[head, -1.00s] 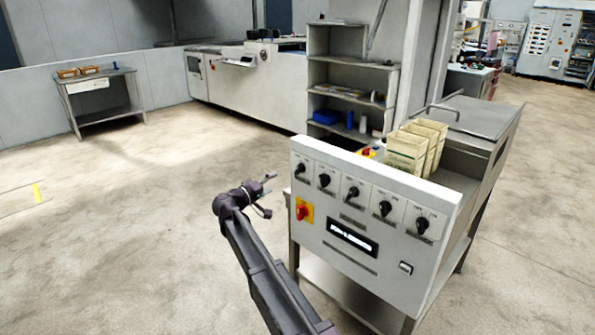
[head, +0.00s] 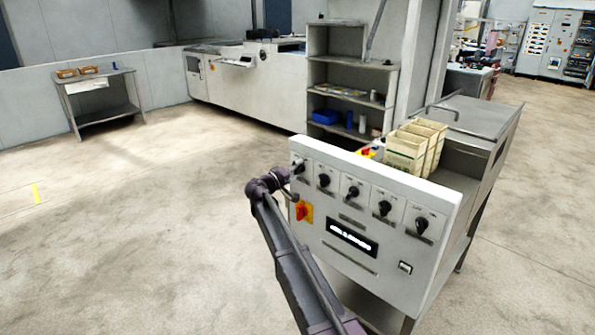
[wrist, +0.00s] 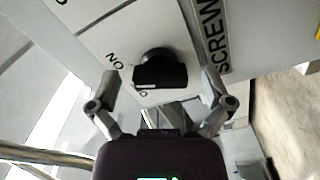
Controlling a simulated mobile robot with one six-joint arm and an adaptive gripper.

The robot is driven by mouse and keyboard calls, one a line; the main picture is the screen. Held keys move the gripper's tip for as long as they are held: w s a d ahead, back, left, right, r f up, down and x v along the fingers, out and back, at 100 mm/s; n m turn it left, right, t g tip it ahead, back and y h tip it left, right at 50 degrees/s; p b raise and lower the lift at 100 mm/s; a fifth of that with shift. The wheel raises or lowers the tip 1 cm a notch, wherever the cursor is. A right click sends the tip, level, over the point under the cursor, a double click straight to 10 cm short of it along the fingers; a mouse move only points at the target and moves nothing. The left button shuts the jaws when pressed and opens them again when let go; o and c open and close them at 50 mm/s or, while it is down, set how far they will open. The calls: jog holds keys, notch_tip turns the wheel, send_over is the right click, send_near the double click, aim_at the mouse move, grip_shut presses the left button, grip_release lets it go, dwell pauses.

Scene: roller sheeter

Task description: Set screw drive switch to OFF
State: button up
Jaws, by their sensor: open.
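The screw drive switch is a black rotary knob on the white panel, seen close up in the wrist view (wrist: 160,70). Beside it I read "SCREW" and "NO", the rest of the markings being cut off or hidden. In the head view it is the leftmost knob (head: 299,167), partly covered by my arm. My gripper (wrist: 160,88) is open, with one finger on each side of the knob and gaps visible. I cannot tell whether a finger touches it. In the head view my gripper (head: 290,178) is at the panel's left end.
Several more black knobs (head: 353,193) run rightward along the panel. A red and yellow switch (head: 304,212) sits just below my gripper, and a display (head: 352,237) is lower on the panel. Cream bins (head: 405,150) stand behind. The floor to the left is clear.

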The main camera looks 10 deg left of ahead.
dwell(0.3)
jog(key=c, duration=1.1)
jog(key=shift+d, duration=0.15)
jog(key=shift+c, duration=0.2)
jog(key=shift+n, duration=0.4)
jog(key=n, duration=0.8)
